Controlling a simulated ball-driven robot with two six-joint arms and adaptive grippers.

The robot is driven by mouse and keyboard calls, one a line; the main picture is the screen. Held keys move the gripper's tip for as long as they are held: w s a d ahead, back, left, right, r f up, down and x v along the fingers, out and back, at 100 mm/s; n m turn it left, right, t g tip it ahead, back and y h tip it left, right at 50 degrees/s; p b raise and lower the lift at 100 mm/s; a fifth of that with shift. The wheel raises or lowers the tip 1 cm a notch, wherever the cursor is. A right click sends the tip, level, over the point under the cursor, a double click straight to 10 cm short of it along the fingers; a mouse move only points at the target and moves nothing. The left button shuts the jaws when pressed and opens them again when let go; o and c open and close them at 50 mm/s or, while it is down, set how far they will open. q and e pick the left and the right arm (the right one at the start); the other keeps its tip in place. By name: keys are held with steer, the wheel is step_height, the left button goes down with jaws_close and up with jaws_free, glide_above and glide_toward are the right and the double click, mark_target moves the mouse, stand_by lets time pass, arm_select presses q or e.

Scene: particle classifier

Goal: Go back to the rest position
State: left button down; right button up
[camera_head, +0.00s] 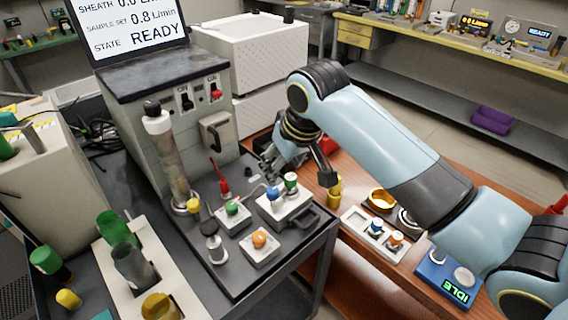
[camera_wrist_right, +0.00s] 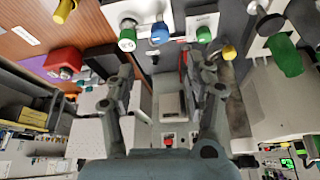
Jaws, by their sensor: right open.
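My right arm comes in from the right in the head view. Its gripper (camera_head: 292,172) hangs over the back right of the dark cart top, just behind a small block with green and blue knobs (camera_head: 285,208). In the right wrist view the gripper (camera_wrist_right: 168,75) has its two fingers well apart, with nothing held between them. The same green knob (camera_wrist_right: 128,38) and blue knob (camera_wrist_right: 160,34) show beyond the fingertips. I cannot tell whether the gripper touches anything. My left gripper is not in view.
The particle classifier (camera_head: 168,120), its screen reading READY, stands behind the cart top. White blocks with a green knob (camera_head: 232,208) and an orange knob (camera_head: 259,239) sit near the gripper. A brown table (camera_head: 345,280) lies under my right arm, with a blue IDLE device (camera_head: 447,281).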

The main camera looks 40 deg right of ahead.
stand_by(0.3)
steer(key=s+a+r+n, duration=0.1)
steer(key=s+a+r, duration=0.1)
steer(key=s, duration=0.9)
steer(key=s+a+r+n, duration=0.1)
steer(key=s+r, duration=0.1)
steer(key=s, duration=0.9)
step_height(320, 180, down, 43)
steer(key=s+d+g+b, duration=0.2)
steer(key=d+b, duration=0.1)
steer(key=b, duration=1.2)
steer(key=s+f+b, duration=0.4)
steer(key=s+f, duration=0.5)
steer(key=f, duration=0.3)
steer(key=s+f+g+b, duration=0.1)
steer(key=s+f+b, duration=0.4)
steer(key=s+f, duration=0.4)
step_height(320, 180, down, 3)
steer(key=shift+d+r+m+g, duration=0.1)
steer(key=shift+d+m+g, duration=0.2)
steer(key=shift+c, duration=0.2)
